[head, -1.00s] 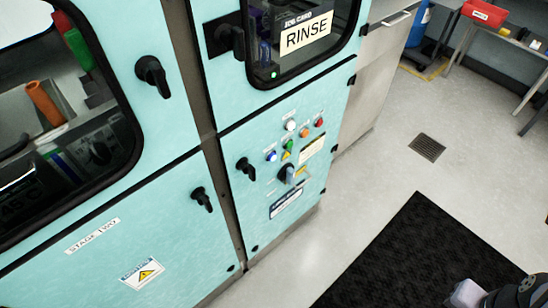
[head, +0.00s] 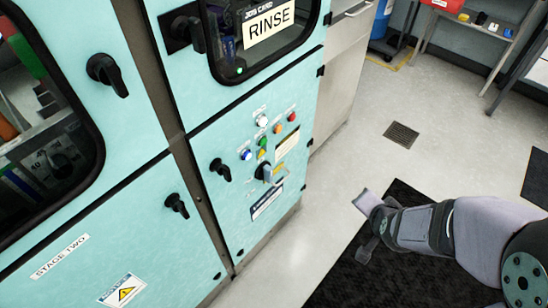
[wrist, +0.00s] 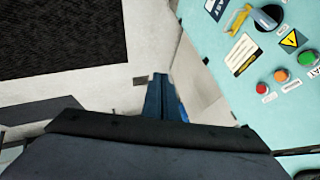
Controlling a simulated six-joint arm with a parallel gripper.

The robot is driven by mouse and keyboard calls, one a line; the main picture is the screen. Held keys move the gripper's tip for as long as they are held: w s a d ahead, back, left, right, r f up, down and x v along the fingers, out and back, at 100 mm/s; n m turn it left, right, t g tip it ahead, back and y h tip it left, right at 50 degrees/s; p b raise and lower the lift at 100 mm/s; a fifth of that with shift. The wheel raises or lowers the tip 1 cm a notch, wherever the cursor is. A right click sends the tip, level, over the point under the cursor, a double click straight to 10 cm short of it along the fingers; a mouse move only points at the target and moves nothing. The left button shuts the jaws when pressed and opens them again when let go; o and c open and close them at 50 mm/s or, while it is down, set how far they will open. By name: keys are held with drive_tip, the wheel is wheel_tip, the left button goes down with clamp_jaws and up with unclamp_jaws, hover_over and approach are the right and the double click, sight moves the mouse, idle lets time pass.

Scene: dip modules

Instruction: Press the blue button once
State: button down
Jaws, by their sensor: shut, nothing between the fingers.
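The blue button (head: 246,155) is a small round button on the teal panel under the RINSE window, at the lower left of a cluster of buttons. It is out of the wrist view. My gripper (head: 367,201) is in front of the panel, to the right of the buttons and apart from them. In the wrist view, my gripper (wrist: 160,78) has its dark fingers together, with nothing between them. No part of my arm hides the blue button in the head view.
Nearby are a white button (head: 262,121), red button (head: 292,117), orange button (head: 278,129), green button (head: 263,142) and grey rotary handle (head: 268,173). A black latch (head: 220,169) sticks out left of the blue button. Open floor lies right of the cabinet, with a black mat (head: 345,280).

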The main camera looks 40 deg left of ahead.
sight(247, 155)
drive_tip(key=s+a+t+y+b, duration=0.1)
drive_tip(key=s+a+t+y, duration=0.1)
drive_tip(key=a, duration=0.8)
drive_tip(key=s+a+m+t+y+b, duration=0.1)
drive_tip(key=s+a+y, duration=0.4)
drive_tip(key=a, duration=0.6)
drive_tip(key=shift+s+a+r+t+b, duration=0.15)
drive_tip(key=shift+s+r+t+b, duration=0.25)
drive_tip(key=shift+s, duration=0.85)
drive_tip(key=shift+f, duration=0.1)
drive_tip(key=a, duration=0.8)
drive_tip(key=shift+a, duration=0.4)
drive_tip(key=shift+a, duration=0.15)
drive_tip(key=shift+a, duration=0.3)
